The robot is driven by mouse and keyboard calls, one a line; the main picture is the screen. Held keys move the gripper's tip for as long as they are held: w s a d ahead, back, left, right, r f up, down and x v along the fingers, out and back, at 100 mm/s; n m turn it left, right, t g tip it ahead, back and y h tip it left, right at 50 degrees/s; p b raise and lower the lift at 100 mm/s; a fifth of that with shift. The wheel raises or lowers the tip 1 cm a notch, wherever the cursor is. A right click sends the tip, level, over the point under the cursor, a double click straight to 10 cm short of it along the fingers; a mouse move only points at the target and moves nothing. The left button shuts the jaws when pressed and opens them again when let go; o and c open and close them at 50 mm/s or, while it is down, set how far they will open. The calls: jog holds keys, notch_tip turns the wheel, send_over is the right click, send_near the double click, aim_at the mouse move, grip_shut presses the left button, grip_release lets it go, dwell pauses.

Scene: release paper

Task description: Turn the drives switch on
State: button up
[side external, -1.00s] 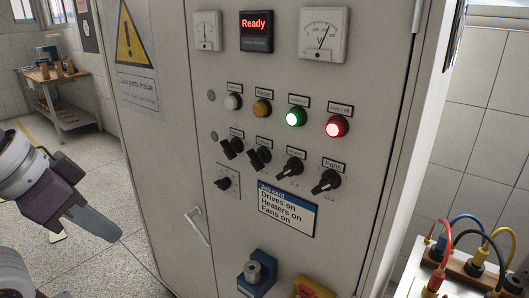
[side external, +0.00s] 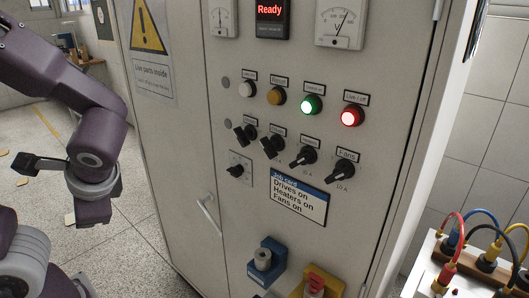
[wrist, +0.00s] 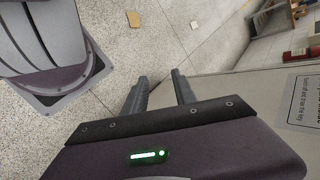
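The grey control cabinet (side external: 190,150) carries a row of black rotary switches. The leftmost switch (side external: 246,135), second switch (side external: 273,147) and third switch (side external: 304,156) have labels too small to read, so I cannot tell which is drives. The rightmost switch (side external: 342,171) is labelled Fans. A job card (side external: 298,199) below reads Drives on, Heaters on, Fans on. My gripper (wrist: 159,76) is open and empty in the wrist view, its two grey fingers apart above the floor, left of the cabinet.
Above the switches are a white lamp (side external: 248,89), an amber lamp (side external: 276,95), a lit green lamp (side external: 311,104) and a lit red lamp (side external: 352,116). A door handle (side external: 208,213), blue box (side external: 266,263) and red-yellow button (side external: 314,287) sit lower.

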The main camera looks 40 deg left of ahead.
jog(key=w+a+r+m+t+y, duration=0.1)
jog(key=w+r+m+t+y, duration=0.15)
jog(key=w+y, duration=0.2)
jog(key=w+a+r+m+t+y, duration=0.1)
jog(key=w+r+m+t+y, duration=0.15)
jog(key=w, duration=0.35)
jog(key=m+t+h, duration=1)
jog(key=m+t, duration=0.5)
jog(key=t, duration=0.1)
send_near(266, 151)
jog(key=w, duration=0.3)
jog(key=x, duration=0.5)
jog(key=shift+w+a+r, duration=0.1)
jog(key=shift+a+r, duration=0.3)
jog(key=shift+r, duration=0.05)
jog(key=shift+w+a+r, duration=0.1)
jog(key=shift+w, duration=0.35)
grip_shut()
